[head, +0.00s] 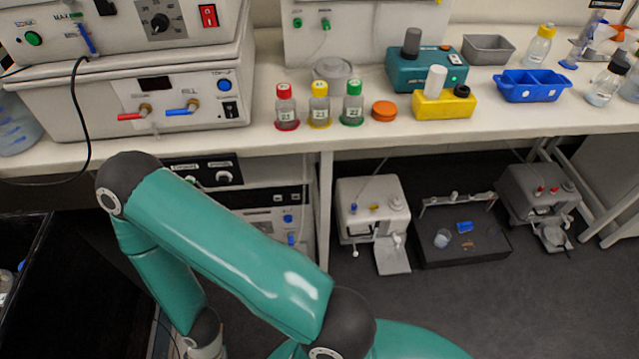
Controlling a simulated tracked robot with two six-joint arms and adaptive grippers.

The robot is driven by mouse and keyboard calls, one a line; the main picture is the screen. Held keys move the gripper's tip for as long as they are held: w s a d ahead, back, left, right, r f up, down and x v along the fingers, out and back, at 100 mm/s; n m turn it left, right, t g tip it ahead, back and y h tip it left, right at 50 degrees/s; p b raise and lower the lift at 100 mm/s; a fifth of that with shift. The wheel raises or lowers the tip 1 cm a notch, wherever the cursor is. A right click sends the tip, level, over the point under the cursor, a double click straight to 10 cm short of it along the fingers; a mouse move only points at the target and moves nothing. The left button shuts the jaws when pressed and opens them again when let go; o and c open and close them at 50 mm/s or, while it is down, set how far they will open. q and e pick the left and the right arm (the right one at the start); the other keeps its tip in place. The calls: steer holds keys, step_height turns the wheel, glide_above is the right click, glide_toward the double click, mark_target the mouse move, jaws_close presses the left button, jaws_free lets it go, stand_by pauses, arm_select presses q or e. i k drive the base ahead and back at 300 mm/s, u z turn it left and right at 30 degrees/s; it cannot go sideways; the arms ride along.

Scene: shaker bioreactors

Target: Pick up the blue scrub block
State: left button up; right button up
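A small blue block (465,227), which looks like the scrub block, lies on a dark low platform (470,255) on the floor under the bench, right of centre. It is too small to make out its texture. A clear cup (442,238) stands to its left, and small brownish bits lie just below it. One teal arm of mine crosses the lower left and bends down to the bottom edge, well left of the block. Its gripper is out of the picture, and the other gripper does not show either.
Open dark floor lies in front.

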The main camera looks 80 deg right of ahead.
mark_target(465, 226)
steer(key=z, duration=0.1)
steer(key=i, duration=0.25)
steer(key=z, duration=3.05)
steer(key=i, duration=0.3)
steer(key=z, duration=1.5)
steer(key=k, duration=0.65)
steer(key=z, duration=0.5)
steer(key=i, duration=1.7)
steer(key=u, duration=0.5)
